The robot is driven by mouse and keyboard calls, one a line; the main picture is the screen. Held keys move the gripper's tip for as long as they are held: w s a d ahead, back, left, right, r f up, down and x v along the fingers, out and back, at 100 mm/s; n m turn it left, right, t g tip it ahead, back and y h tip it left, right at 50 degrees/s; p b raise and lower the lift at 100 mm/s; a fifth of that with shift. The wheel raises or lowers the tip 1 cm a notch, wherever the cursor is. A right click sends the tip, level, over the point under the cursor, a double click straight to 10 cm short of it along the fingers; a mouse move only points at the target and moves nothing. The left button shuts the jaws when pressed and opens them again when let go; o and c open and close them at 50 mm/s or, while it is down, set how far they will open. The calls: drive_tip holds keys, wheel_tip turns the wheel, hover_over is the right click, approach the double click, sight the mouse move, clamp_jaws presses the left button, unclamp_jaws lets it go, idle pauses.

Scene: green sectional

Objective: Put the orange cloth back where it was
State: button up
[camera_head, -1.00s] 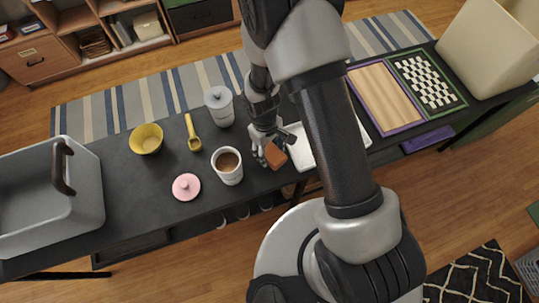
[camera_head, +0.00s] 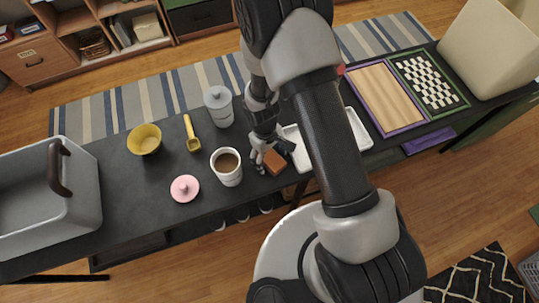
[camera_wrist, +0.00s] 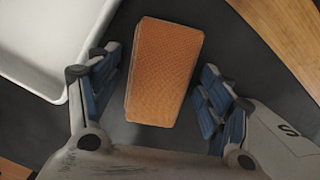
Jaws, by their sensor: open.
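The orange cloth (camera_head: 275,162) is a small folded block on the dark table, near its front edge. In the wrist view the cloth (camera_wrist: 164,72) lies between the two blue-padded fingers, with a gap on each side. My gripper (camera_head: 267,158) is open around it, low over the table; it also shows in the wrist view (camera_wrist: 160,90). A white tray (camera_head: 296,148) lies just right of the cloth and partly behind my arm; its corner shows in the wrist view (camera_wrist: 50,45), apart from the cloth.
A mug of brown drink (camera_head: 227,167) stands close left of my gripper. A lidded canister (camera_head: 219,106), yellow scoop (camera_head: 192,134), yellow bowl (camera_head: 145,139), pink lid (camera_head: 185,188) and grey bin (camera_head: 75,215) are further left. Game boards (camera_head: 385,95) lie to the right.

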wheel_tip(320, 180, up, 12)
drive_tip(key=w+p, duration=0.1)
drive_tip(key=p, duration=0.3)
drive_tip(key=shift+a+r, duration=0.25)
drive_tip(key=shift+a, duration=0.2)
wheel_tip(320, 180, up, 8)
drive_tip(key=m+t, duration=0.1)
hover_over(267, 154)
drive_tip(key=w+d, duration=0.1)
drive_tip(key=d, duration=0.1)
drive_tip(key=s+d+r+m+t, duration=0.1)
drive_tip(key=d+r, duration=0.1)
drive_tip(key=r, duration=0.4)
drive_tip(key=s+d+r+m+t, duration=0.1)
drive_tip(key=s+d+r+m, duration=0.1)
drive_tip(key=r, duration=0.5)
drive_tip(key=s+d+r+m+t, duration=0.1)
drive_tip(key=s+d+r+m, duration=0.1)
drive_tip(key=s+r, duration=0.3)
drive_tip(key=s+d+r+m+t, duration=0.1)
drive_tip(key=s+d+r, duration=0.2)
drive_tip(key=s+r, duration=0.2)
drive_tip(key=s, duration=0.2)
drive_tip(key=shift+s+d+r+m+t+y, duration=0.3)
drive_tip(key=shift+s+d+m+y, duration=0.1)
